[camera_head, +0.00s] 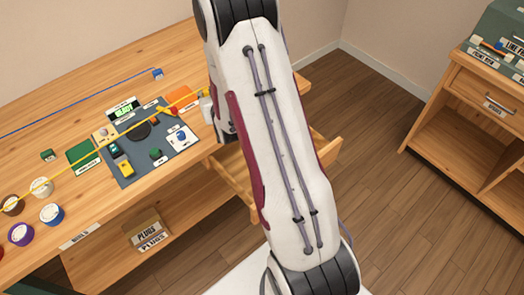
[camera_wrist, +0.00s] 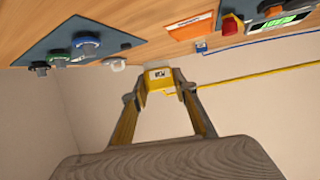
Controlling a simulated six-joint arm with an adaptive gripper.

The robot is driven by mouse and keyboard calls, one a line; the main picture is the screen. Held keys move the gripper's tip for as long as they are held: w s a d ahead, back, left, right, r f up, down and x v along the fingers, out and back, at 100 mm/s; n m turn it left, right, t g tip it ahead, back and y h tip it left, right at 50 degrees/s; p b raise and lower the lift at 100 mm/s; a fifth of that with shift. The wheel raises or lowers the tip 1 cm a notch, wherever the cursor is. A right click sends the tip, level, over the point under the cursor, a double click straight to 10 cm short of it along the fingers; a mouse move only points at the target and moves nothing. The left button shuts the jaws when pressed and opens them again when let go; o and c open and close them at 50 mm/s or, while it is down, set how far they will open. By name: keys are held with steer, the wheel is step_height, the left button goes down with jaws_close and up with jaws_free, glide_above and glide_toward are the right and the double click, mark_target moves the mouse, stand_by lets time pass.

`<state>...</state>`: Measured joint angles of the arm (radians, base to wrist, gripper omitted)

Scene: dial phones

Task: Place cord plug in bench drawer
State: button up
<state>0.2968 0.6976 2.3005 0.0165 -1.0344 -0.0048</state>
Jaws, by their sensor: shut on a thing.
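The yellow cord plug (camera_wrist: 158,78) sits between the fingertips of my gripper (camera_wrist: 160,88) in the wrist view, and the jaws are shut on it. Its yellow cord (camera_wrist: 250,78) trails off to the right there. In the head view the cord (camera_head: 75,162) runs across the bench from the left up to my gripper (camera_head: 207,106), which is partly hidden by my arm at the bench's right end. A wooden drawer (camera_head: 232,178) stands pulled out below the bench top; my arm hides its middle.
A grey mat (camera_head: 135,165) with dials and switches lies on the bench (camera_head: 60,95), beside an orange card (camera_head: 180,96). A blue plug (camera_head: 157,73) with its cord lies behind. Several spools stand at left. A wooden cabinet (camera_head: 480,95) is at right, with clear floor between.

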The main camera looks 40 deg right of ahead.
steer(key=s+d+m+g+h, duration=0.1)
steer(key=d, duration=0.1)
steer(key=s+d+f+m+g+h, duration=0.1)
steer(key=s+d+m+h, duration=0.1)
steer(key=d, duration=0.1)
steer(key=s+d+m+g+h, duration=0.1)
steer(key=s+d+m+h, duration=0.1)
steer(key=shift+s+d+f, duration=0.2)
steer(key=shift+d+f, duration=0.05)
steer(key=shift+f, duration=0.05)
steer(key=s+d+m+g+h, duration=0.3)
steer(key=s+d+m+g, duration=0.1)
steer(key=s, duration=0.5)
steer(key=shift+s+d+f+m+g, duration=0.25)
steer(key=shift+d+m+g, duration=0.2)
steer(key=shift+d, duration=0.65)
steer(key=shift+f, duration=0.1)
steer(key=shift+f, duration=6.85)
steer(key=shift+f, duration=0.1)
steer(key=shift+f, duration=1.9)
steer(key=shift+f, duration=0.1)
